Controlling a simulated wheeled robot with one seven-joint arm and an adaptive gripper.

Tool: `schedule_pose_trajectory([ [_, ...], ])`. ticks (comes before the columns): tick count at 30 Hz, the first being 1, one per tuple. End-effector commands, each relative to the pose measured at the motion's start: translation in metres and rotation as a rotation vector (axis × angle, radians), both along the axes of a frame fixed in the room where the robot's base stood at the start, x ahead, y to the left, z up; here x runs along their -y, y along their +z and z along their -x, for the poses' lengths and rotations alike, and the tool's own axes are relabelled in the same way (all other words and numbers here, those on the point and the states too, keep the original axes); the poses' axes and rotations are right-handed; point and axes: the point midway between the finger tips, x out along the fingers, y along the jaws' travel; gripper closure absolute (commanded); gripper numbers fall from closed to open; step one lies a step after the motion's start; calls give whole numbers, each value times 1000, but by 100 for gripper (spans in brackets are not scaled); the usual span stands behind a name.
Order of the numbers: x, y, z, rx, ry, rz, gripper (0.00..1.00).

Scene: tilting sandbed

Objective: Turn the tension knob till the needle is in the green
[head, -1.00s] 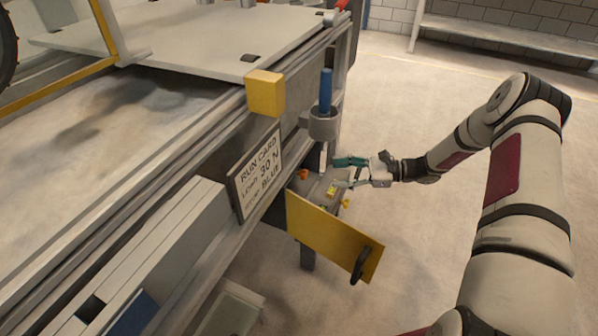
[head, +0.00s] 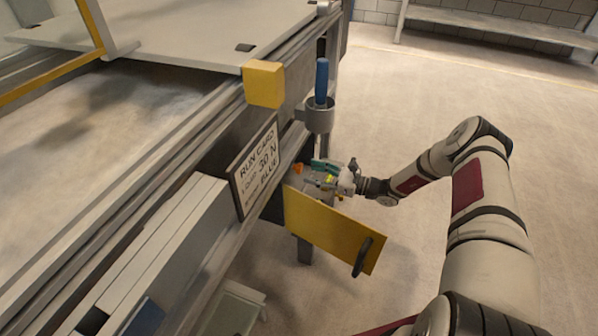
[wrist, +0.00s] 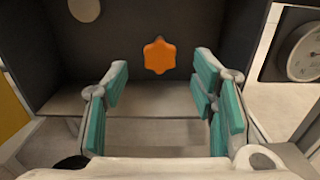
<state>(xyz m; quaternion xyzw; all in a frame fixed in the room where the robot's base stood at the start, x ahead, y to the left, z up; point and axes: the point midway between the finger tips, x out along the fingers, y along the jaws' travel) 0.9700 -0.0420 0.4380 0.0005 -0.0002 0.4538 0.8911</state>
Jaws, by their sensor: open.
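An orange lobed knob (wrist: 159,55) sits on the dark back wall of an open box in the wrist view. A small orange patch of it (head: 298,168) shows in the head view. My gripper (wrist: 160,85) has teal fingers spread apart, with the knob beyond and between them, not touching. In the head view my gripper (head: 325,175) reaches in behind the open yellow door (head: 330,230). A round white dial (wrist: 304,53) is cut off at the right edge of the wrist view. Its needle and any green band are too small to make out.
The yellow door stands open with a dark handle (head: 362,257). A blue-handled tool (head: 321,82) stands in a grey holder (head: 320,118) above.

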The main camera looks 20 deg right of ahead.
Motion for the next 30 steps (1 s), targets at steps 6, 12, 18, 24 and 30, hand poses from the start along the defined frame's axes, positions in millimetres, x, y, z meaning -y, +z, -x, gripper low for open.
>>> schedule_pose_trajectory([
  [6, -31, -2, -21, 1, 3, 2, 48],
  [12, -44, -1, -31, 0, 2, 1, 48],
  [18, -46, 0, -33, 0, 1, 1, 48],
  [24, -46, 0, -33, 0, 1, 1, 61],
  [30, -46, 0, -33, 0, 1, 1, 96],
])
